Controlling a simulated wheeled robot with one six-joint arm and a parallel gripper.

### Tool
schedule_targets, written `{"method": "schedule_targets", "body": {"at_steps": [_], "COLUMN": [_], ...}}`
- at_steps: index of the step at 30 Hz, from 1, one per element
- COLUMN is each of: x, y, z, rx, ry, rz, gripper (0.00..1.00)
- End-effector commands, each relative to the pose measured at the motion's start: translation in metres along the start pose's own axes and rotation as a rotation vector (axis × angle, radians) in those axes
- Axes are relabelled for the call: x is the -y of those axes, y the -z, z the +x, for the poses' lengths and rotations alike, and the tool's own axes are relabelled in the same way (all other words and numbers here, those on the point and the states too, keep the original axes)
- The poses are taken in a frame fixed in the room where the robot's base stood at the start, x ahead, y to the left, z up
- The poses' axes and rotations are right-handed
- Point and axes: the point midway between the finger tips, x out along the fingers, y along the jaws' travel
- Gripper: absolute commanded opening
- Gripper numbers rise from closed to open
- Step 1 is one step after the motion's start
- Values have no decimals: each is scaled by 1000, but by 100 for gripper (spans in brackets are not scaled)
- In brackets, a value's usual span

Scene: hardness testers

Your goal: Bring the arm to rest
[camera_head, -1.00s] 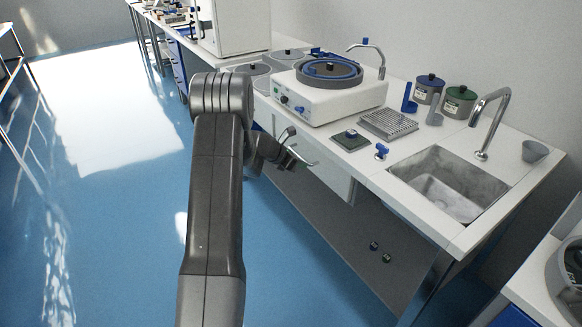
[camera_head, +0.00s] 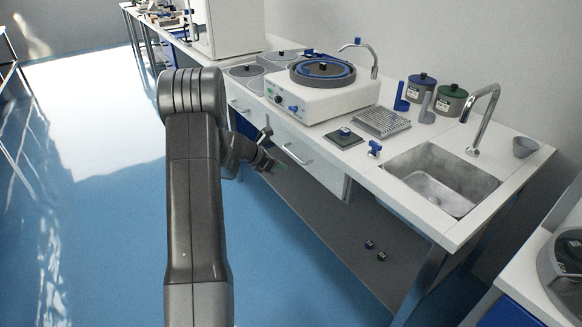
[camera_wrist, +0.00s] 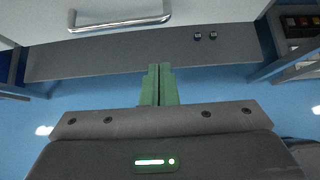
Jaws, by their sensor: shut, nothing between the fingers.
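My gripper (camera_head: 280,166) hangs in front of the drawer side of the white bench, below the benchtop level. In the wrist view its two green fingers (camera_wrist: 158,85) are together, with nothing between them. They point toward the grey lower shelf (camera_wrist: 110,55) under the bench. A drawer handle (camera_wrist: 120,20) shows just beyond the fingers, apart from them. My dark grey arm stands upright in the left middle of the head view and hides part of the floor and bench front.
The bench (camera_head: 410,195) carries a polishing machine (camera_head: 315,105), a drain rack (camera_head: 382,121), lidded jars (camera_head: 450,101) and a sink (camera_head: 440,180). Another counter (camera_head: 520,280) stands at lower right. The blue floor at left is clear.

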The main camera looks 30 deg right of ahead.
Motion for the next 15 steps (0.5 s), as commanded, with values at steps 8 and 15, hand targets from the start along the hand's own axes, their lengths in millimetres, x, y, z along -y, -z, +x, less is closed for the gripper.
{"method": "schedule_targets", "body": {"at_steps": [8, 15], "x": [0, 0], "y": [0, 1], "z": [-55, -70], "rx": [-2, -3], "ry": [-1, 1], "rz": [-2, -3], "gripper": [0, 0]}}
